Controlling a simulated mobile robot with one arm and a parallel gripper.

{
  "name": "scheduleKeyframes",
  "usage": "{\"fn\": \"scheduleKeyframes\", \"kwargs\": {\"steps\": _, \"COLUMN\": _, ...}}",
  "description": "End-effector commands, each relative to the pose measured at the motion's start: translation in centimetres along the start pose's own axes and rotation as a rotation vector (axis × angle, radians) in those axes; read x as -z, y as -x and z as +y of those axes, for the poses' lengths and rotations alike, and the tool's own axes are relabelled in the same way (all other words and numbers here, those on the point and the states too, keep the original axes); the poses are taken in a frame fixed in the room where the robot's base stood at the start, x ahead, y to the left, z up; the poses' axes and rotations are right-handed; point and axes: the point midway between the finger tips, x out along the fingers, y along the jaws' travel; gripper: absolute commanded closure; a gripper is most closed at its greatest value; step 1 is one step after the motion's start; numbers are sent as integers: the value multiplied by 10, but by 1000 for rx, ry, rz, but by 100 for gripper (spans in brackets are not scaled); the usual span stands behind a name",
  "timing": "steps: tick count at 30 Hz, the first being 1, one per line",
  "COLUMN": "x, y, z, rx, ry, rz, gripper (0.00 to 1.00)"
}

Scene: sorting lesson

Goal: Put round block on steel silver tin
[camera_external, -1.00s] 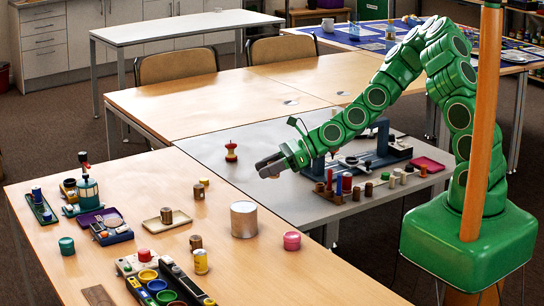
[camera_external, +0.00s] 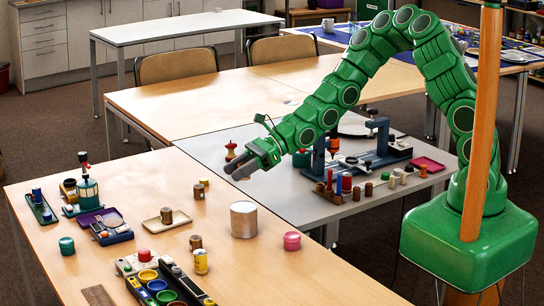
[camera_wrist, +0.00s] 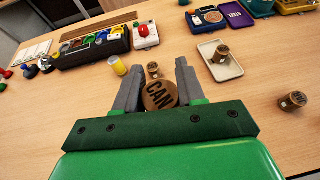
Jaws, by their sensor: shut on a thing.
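My gripper (camera_external: 238,170) hangs over the grey table near its left edge, behind and above the silver tin.
A pink tin (camera_external: 292,241) stands right of the silver tin. Small wooden blocks (camera_external: 196,242) and a tan tray (camera_external: 167,218) lie to its left. A yellow can (camera_external: 201,262) stands in front. The front right tabletop is clear.

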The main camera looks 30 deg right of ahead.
Motion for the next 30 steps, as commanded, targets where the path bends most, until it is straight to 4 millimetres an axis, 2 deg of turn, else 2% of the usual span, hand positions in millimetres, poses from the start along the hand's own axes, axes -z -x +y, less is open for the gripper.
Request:
{"fn": "scheduleKeyframes", "kwargs": {"steps": 5, "x": 2, "y": -6, "z": 2, "rx": -12, "ry": 3, "rz": 3, "gripper": 90}}
{"fn": "scheduleKeyframes", "kwargs": {"steps": 15, "x": 34, "y": -19, "z": 2, "rx": -11, "ry": 4, "rz": 5, "gripper": 90}}
{"fn": "scheduleKeyframes", "kwargs": {"steps": 23, "x": 43, "y": -22, "z": 2, "rx": -10, "ry": 4, "rz": 5, "gripper": 90}}
{"fn": "scheduleKeyframes", "kwargs": {"steps": 30, "x": 62, "y": -30, "z": 1, "rx": -9, "ry": 5, "rz": 4, "gripper": 90}}
